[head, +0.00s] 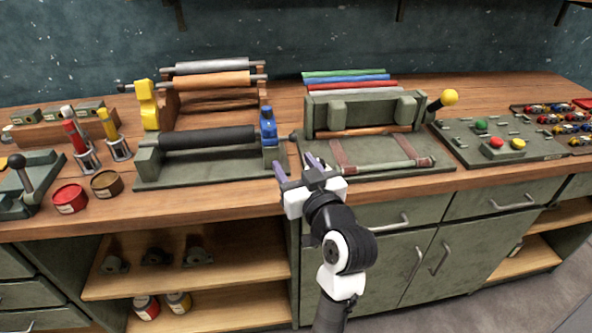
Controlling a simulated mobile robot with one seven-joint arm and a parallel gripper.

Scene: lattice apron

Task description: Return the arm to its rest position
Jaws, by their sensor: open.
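My gripper (294,168) is at the end of my arm, in the middle of the head view. It is open and nothing shows between its fingers. The fingers point away from me, over the front edge of the wooden worktop (230,192). They appear close to the front right corner of the green-grey roller stand, but I cannot tell the exact gap. My arm reaches up from the bottom of the view, in front of the cabinet.
A roller stand (210,170) with a black roller is left of my gripper. A press-like fixture (365,120) with coloured rolls is to the right. Red and brown tins (70,198) stand at far left. A button panel (490,150) is at right. Cabinet doors (380,265) are below.

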